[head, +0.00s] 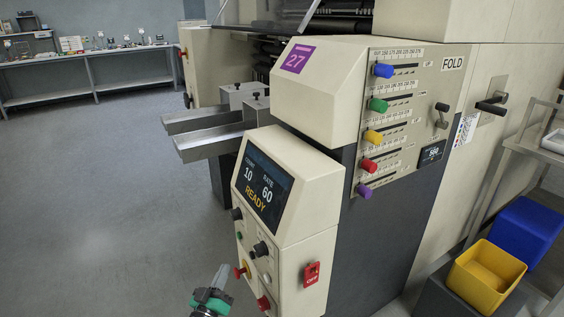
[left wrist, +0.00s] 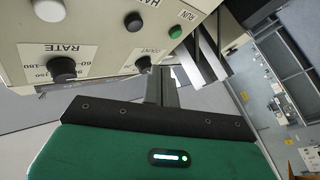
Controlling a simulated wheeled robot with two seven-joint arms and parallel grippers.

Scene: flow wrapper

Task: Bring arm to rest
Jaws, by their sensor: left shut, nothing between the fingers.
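My left gripper (head: 221,270) shows at the bottom of the head view, with a green body and grey fingers. It is in front of and left of the lower control box (head: 318,238) of the wrapping machine, apart from it in the head view. In the left wrist view its fingers (left wrist: 162,84) are together and hold nothing, with the knobs of the control panel (left wrist: 110,62) above and left of them. My right gripper shows in neither view.
The machine's screen (head: 264,187) reads READY. Colored slider knobs (head: 377,137) line its FOLD panel. Metal chutes (head: 212,138) jut out to the left. A yellow bin (head: 470,291) and a blue bin (head: 524,228) stand at right. The floor (head: 90,220) at left is clear.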

